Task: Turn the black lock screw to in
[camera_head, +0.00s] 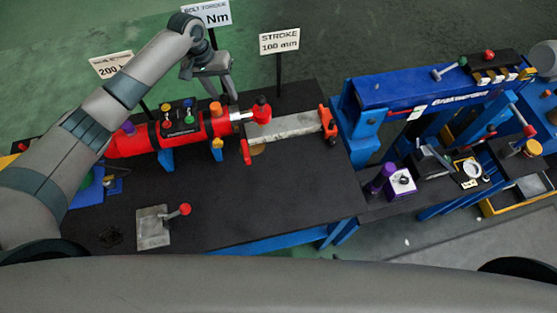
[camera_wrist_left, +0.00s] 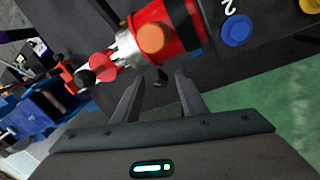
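A red cylinder (camera_head: 170,135) lies on the black table, with colored knobs on top and a silver rod end at its right. In the left wrist view the cylinder (camera_wrist_left: 187,22) shows close up, with an orange knob (camera_wrist_left: 152,37) near its end. A small black screw-like part (camera_wrist_left: 161,76) sticks out at the cylinder's near side; it looks like the black lock screw. My left gripper (camera_head: 229,97) is behind the cylinder's right end. In the wrist view its two fingers (camera_wrist_left: 158,88) are apart, with the black part between and just beyond the tips. I cannot see contact. My right gripper is out of view.
Signs on posts stand behind the table, one reading stroke 100 mm (camera_head: 279,41). A grey plate with a red-knobbed lever (camera_head: 153,228) lies at the front left. The table's middle (camera_head: 270,200) is clear.

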